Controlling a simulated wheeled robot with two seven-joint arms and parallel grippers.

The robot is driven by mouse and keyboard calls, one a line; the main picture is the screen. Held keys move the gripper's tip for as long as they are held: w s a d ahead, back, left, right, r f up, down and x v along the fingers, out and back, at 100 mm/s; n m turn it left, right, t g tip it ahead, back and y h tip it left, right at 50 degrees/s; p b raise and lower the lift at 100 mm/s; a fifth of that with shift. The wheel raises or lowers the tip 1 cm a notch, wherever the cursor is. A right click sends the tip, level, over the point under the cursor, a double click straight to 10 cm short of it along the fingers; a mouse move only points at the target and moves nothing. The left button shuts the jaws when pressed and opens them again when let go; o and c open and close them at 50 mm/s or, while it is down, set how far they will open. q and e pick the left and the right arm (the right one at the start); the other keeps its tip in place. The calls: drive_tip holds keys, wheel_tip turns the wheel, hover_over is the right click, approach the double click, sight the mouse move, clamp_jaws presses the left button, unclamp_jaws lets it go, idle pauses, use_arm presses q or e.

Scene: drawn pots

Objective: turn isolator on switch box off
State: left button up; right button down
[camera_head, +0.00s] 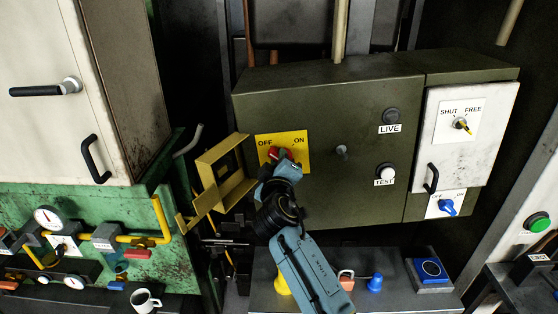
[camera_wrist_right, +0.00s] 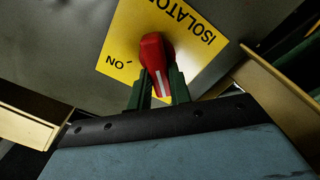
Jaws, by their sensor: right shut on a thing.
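The olive switch box (camera_head: 330,110) hangs on the wall, in the middle of the head view. On its front left is a yellow isolator plate (camera_head: 297,139) marked OFF and ON. The red isolator handle (camera_head: 271,153) sits on this plate, partly hidden by my right gripper (camera_head: 283,163). In the right wrist view the red handle (camera_wrist_right: 152,50) has a white stripe and stands between the two fingers of my right gripper (camera_wrist_right: 159,88), which is shut on it. The ON mark shows beside the handle there; OFF is hidden. My left gripper is not in view.
A brass-yellow cover (camera_head: 236,187) stands swung open left of the plate. A small knob (camera_head: 342,151), LIVE and TEST buttons, and a white panel (camera_head: 463,135) are to the right. Below is a bench (camera_head: 395,298) with a blue button. A green gauge unit stands left.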

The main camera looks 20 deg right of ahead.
drive_tip(key=shift+f, duration=0.1)
drive_tip(key=c, duration=1.3)
unclamp_jaws()
drive_tip(key=shift+b+v, duration=1.1)
drive_tip(key=shift+v, duration=5.6)
